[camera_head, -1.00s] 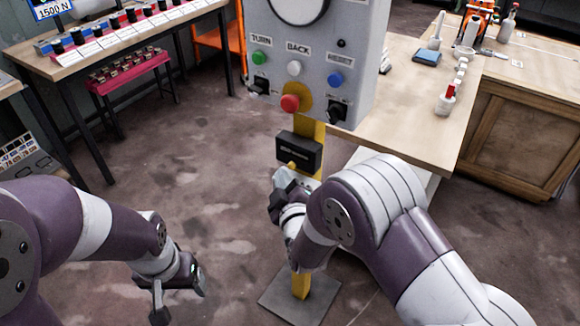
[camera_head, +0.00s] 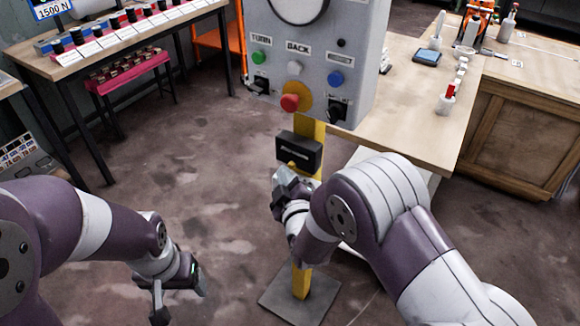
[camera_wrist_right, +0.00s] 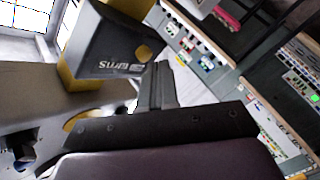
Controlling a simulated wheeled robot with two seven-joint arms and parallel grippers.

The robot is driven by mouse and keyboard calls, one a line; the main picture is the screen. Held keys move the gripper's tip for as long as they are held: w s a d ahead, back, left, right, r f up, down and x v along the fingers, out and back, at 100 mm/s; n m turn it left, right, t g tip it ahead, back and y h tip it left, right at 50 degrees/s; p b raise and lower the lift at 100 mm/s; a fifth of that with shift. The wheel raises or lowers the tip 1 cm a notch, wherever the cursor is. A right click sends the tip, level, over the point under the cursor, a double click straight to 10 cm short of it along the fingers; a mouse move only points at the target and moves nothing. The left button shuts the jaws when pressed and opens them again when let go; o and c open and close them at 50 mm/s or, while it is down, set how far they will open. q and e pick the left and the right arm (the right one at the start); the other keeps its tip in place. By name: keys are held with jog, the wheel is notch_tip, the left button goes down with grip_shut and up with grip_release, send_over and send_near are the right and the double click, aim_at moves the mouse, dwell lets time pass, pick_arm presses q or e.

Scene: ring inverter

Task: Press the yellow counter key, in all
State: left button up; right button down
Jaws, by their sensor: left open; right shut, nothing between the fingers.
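A black counter box (camera_head: 310,152) is mounted on the yellow post (camera_head: 303,282) below the grey control panel (camera_head: 310,70). In the right wrist view the box (camera_wrist_right: 104,48) shows pale lettering and a round yellow key (camera_wrist_right: 143,52) on its face. My right gripper (camera_head: 284,172) is shut and empty just in front of the box's lower part. In the wrist view its fingertips (camera_wrist_right: 163,64) appear close beside the key; I cannot tell whether they touch it. In the head view the key is mostly hidden by the gripper. My left gripper (camera_head: 180,292) is open and empty, low over the floor.
The panel carries a green button (camera_head: 258,57), a white button (camera_head: 295,68), a blue button (camera_head: 335,79) and a red mushroom button (camera_head: 290,102). A wooden table (camera_head: 415,100) stands to the right.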

jog(key=shift+w+d, duration=0.3)
jog(key=shift+w, duration=0.1)
dwell(0.8)
jog(key=shift+s+a, duration=0.55)
jog(key=shift+s, duration=0.2)
jog(key=s+a, duration=0.1)
jog(key=s, duration=0.1)
jog(key=s+a, duration=0.2)
jog(key=shift+p, duration=0.35)
dwell(0.7)
